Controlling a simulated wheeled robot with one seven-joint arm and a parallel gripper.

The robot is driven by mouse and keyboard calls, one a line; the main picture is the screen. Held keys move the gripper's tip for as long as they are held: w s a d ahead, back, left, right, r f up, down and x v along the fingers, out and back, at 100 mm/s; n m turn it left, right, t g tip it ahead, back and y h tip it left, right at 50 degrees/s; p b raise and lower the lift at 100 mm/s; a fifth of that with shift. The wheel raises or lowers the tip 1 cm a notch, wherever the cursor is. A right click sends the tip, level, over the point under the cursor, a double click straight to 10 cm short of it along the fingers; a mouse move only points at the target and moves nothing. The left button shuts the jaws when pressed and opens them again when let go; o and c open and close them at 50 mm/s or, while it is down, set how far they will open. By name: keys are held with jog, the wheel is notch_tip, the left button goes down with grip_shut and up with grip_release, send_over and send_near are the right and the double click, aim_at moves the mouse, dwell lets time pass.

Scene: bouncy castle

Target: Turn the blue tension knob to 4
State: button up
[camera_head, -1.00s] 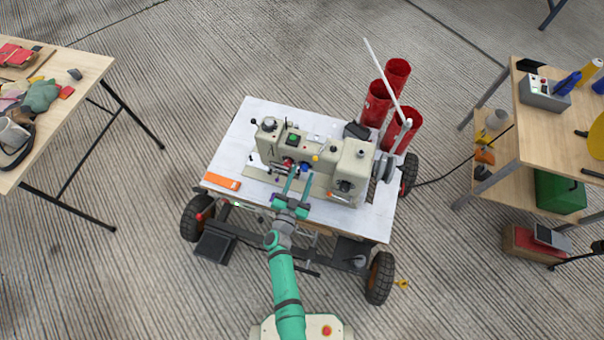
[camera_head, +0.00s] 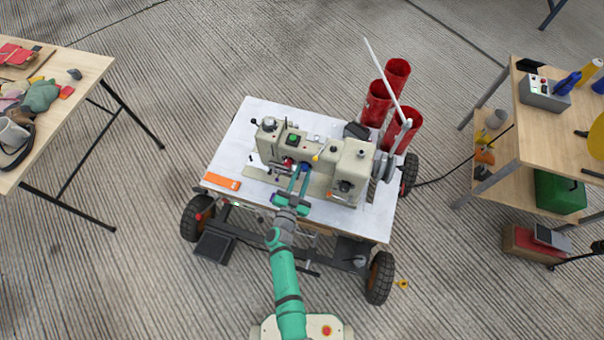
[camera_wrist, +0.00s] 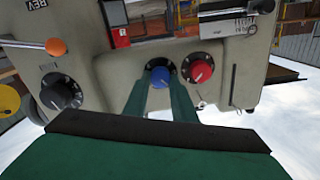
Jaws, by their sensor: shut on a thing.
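The blue tension knob (camera_wrist: 159,75) is on the front face of the cream sewing machine (camera_head: 352,165). My gripper (camera_head: 301,170) reaches up to it from the front, and its two fingers (camera_wrist: 160,84) are closed on either side of the knob. The knob's pale pointer line shows between the fingertips in the wrist view, but its dial numbers are too small to read. The wrist picture is upside down. In that view a red knob (camera_wrist: 197,71) sits just right of the blue one, close to the right finger.
An orange strip (camera_head: 221,181) lies on the white cart top (camera_head: 232,147). Red cylinders (camera_head: 378,102) stand behind right. Side tables are well apart.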

jog(key=m, duration=0.4)
jog(key=shift+d+m, duration=0.15)
jog(key=shift+m, duration=0.15)
jog(key=m, duration=0.4)
jog(key=shift+f, duration=0.1)
jog(key=m, duration=0.5)
jog(key=shift+s, duration=0.1)
jog(key=shift+f+m, duration=0.15)
jog(key=shift+m, duration=1.65)
jog(key=o, duration=1)
jog(key=shift+o, duration=0.2)
